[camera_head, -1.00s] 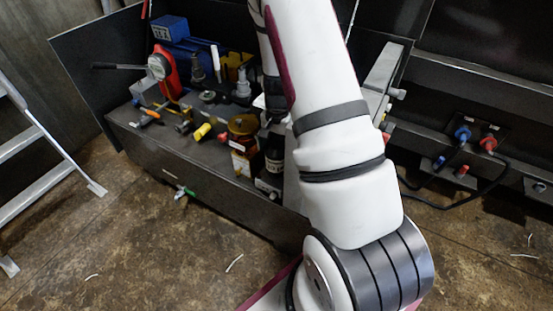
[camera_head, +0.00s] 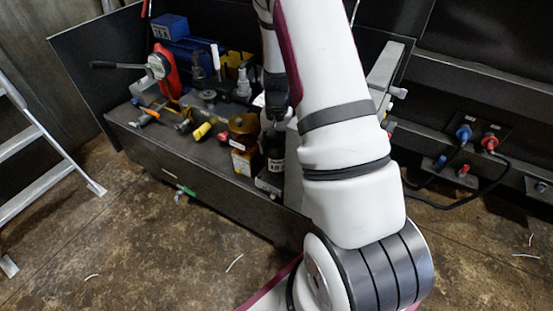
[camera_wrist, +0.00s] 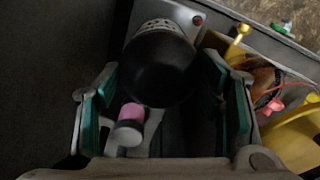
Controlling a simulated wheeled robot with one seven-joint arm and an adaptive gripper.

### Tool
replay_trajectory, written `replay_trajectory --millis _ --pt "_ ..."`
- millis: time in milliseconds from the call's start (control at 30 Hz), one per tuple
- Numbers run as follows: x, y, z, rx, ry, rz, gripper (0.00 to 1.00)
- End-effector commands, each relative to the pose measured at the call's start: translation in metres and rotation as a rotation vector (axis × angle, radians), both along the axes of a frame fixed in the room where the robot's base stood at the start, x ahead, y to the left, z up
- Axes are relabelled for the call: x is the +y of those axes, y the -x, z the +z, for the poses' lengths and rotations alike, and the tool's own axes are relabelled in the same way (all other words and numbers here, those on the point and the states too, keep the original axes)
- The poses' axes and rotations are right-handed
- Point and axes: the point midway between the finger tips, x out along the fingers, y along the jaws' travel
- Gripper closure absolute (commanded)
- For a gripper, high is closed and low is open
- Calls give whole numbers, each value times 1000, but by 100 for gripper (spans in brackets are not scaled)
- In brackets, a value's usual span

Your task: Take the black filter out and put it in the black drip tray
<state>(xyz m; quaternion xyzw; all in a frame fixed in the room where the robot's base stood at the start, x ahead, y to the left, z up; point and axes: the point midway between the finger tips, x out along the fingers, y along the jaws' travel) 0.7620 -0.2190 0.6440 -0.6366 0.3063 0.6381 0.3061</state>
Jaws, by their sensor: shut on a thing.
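The black filter (camera_head: 272,145), a dark cylinder with a white label, is upright at the right end of the dark bench-like unit. In the wrist view the filter (camera_wrist: 160,68) lies between the teal-padded fingers of my gripper (camera_wrist: 163,80), which is shut on it. Its label shows at its far side. In the head view my gripper (camera_head: 277,100) is above the filter, mostly hidden behind my arm. Whether the filter is clear of the surface below cannot be told. I cannot single out the black drip tray with certainty.
An amber round container (camera_head: 243,124) stands close left of the filter. A red gauge pump (camera_head: 165,70), a blue motor (camera_head: 185,40) and yellow fittings (camera_head: 202,131) crowd the unit. A pink and white cylinder (camera_wrist: 130,122) shows below the filter.

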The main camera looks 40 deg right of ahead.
Motion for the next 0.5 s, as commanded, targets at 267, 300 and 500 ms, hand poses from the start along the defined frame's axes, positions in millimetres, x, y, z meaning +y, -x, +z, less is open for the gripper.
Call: replay_trajectory --millis 267,300,500 --pt "1 -3 1 -7 2 129 72" --pt "1 -3 1 -7 2 129 72" --pt "1 -4 1 -9 1 205 72"
